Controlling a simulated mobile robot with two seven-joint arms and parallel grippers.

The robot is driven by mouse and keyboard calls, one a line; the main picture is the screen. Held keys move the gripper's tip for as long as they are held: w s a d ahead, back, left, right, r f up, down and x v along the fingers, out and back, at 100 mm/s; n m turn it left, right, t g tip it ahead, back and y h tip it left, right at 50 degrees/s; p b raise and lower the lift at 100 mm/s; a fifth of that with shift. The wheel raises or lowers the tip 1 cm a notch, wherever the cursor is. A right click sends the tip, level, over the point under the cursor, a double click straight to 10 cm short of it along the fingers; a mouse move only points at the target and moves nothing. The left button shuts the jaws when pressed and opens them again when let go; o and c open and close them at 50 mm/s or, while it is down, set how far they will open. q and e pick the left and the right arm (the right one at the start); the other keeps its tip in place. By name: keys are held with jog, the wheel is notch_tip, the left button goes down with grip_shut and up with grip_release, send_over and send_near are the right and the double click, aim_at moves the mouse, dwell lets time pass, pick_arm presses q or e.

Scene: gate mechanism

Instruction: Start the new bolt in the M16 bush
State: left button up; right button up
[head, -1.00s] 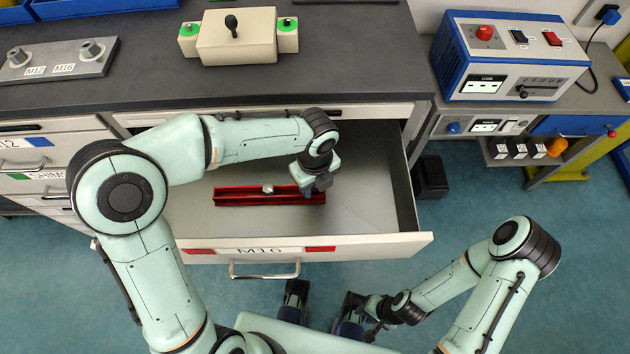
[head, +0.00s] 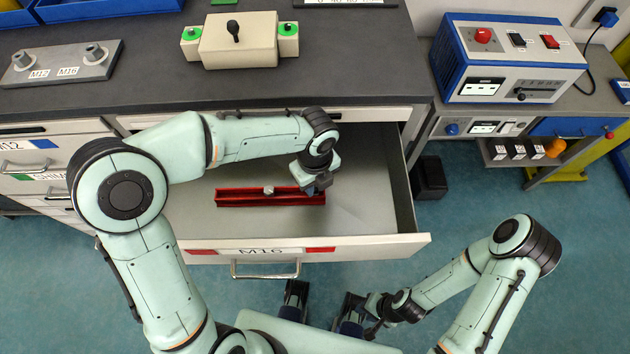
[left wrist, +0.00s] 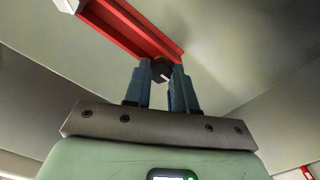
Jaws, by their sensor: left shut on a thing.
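My left gripper (head: 318,186) is down inside the open M16 drawer, at the right end of a red rack (head: 240,197). In the left wrist view its fingers (left wrist: 162,78) are shut on a dark bolt (left wrist: 160,70), of which only a small dark end shows beside the rack (left wrist: 130,28). A silver bolt head (head: 268,190) sits at the middle of the rack. The M16 bush (head: 94,53) stands on a grey block (head: 70,66) at the back left of the bench, far from the gripper. My right gripper is low at the front; its fingers are unclear.
The drawer (head: 370,215) has raised walls around the gripper, with bare floor right of the rack. The M12 bush (head: 22,59) is beside the M16 one. A beige fixture (head: 238,45) with green-topped ends stands on the bench. A blue-and-white control box (head: 510,65) is at right.

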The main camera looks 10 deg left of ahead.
pick_arm(q)
jog(key=shift+r, duration=0.15)
pick_arm(e)
jog(key=shift+r, duration=0.1)
